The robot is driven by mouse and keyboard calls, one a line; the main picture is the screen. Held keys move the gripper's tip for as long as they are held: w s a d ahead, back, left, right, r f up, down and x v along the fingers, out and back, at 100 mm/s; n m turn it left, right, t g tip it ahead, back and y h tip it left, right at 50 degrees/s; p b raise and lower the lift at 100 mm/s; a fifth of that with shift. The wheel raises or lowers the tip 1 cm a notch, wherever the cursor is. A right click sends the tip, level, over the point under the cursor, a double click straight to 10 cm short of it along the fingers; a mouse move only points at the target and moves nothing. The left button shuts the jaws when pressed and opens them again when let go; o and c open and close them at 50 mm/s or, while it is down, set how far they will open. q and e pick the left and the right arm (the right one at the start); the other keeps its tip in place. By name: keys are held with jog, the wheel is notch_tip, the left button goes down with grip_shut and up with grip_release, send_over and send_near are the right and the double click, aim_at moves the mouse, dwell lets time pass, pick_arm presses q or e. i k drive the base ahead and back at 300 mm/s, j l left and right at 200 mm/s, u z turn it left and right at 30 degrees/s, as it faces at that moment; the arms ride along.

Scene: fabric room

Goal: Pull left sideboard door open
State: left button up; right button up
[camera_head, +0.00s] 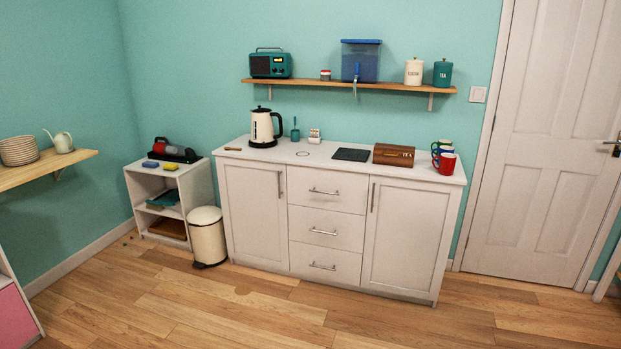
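The white sideboard (326,273) stands against the back wall in the middle of the view. Its left door (252,215) is shut, with a vertical metal handle (279,184) near the door's upper right edge. Its right door (404,238) is also shut, with a vertical handle (373,198) near its upper left edge. Between the doors are three shut drawers (325,229) with horizontal handles. Neither of my grippers shows in this view.
A cream bin (207,238) stands close to the sideboard's left side, beside a low white shelf unit (139,196). The wooden floor (240,312) in front is clear. A kettle (263,129), mugs (445,163) and a wooden box (394,155) stand on top.

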aim_at(254, 193)
jog(key=i, duration=3.6)
jog(key=u, duration=0.1)
